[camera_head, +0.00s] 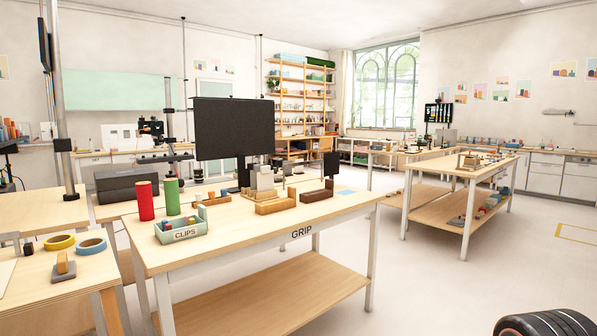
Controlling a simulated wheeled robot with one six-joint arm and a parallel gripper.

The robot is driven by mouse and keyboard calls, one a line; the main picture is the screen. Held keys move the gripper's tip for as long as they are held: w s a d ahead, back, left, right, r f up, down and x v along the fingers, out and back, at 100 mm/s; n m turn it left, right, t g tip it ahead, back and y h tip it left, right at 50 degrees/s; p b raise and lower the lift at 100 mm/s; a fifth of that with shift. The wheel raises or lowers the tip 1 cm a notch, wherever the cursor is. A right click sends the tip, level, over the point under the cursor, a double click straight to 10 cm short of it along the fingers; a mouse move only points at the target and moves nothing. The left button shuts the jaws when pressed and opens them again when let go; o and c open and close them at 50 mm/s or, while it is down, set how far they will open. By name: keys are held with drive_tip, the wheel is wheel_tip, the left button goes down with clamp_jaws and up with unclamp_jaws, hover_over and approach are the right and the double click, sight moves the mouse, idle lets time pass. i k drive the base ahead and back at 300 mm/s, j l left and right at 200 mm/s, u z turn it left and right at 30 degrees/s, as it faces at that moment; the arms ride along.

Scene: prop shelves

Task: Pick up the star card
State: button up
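I cannot make out a star card in the head view; no star mark is legible at this size. Several pale upright pieces (264,180) that may be cards stand among small wooden blocks and holders on the table marked GRIP (250,227). I cannot tell what is printed on them. A small light-blue flat piece (346,192) lies near that table's right end. My gripper is not in view, so nothing shows of what it may hold.
A CLIPS bin (181,229), a red cylinder (145,200) and a green cylinder (172,196) stand on the GRIP table's left part. Tape rings (60,242) lie on the left table. Another workbench (437,172) stands at right. The floor between is clear.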

sight(298, 169)
drive_tip(key=i+z, duration=0.1)
drive_tip(key=z, duration=0.3)
drive_tip(key=i+z, duration=0.25)
drive_tip(key=i, duration=0.3)
drive_tip(key=i+z, duration=0.25)
drive_tip(key=i, duration=0.35)
drive_tip(key=i+j+z, duration=0.25)
drive_tip(key=i, duration=0.3)
drive_tip(key=i+l+z, duration=0.25)
drive_tip(key=i, duration=0.6)
drive_tip(key=i+j+z, duration=0.15)
drive_tip(key=i+z, duration=0.15)
drive_tip(key=i, duration=0.55)
drive_tip(key=i+j+u, duration=0.1)
drive_tip(key=i+u, duration=0.25)
drive_tip(key=i, duration=0.2)
drive_tip(key=i+l+u, duration=0.1)
drive_tip(key=i+u, duration=0.3)
drive_tip(key=i, duration=0.2)
drive_tip(key=i+l+u, duration=0.2)
drive_tip(key=i+u, duration=0.15)
drive_tip(key=i, duration=0.2)
drive_tip(key=i+j+u, duration=0.2)
drive_tip(key=i+u, duration=0.6)
drive_tip(key=i, duration=0.15)
drive_tip(key=i+u, duration=0.4)
drive_tip(key=i+l+u, duration=0.4)
drive_tip(key=i, duration=0.15)
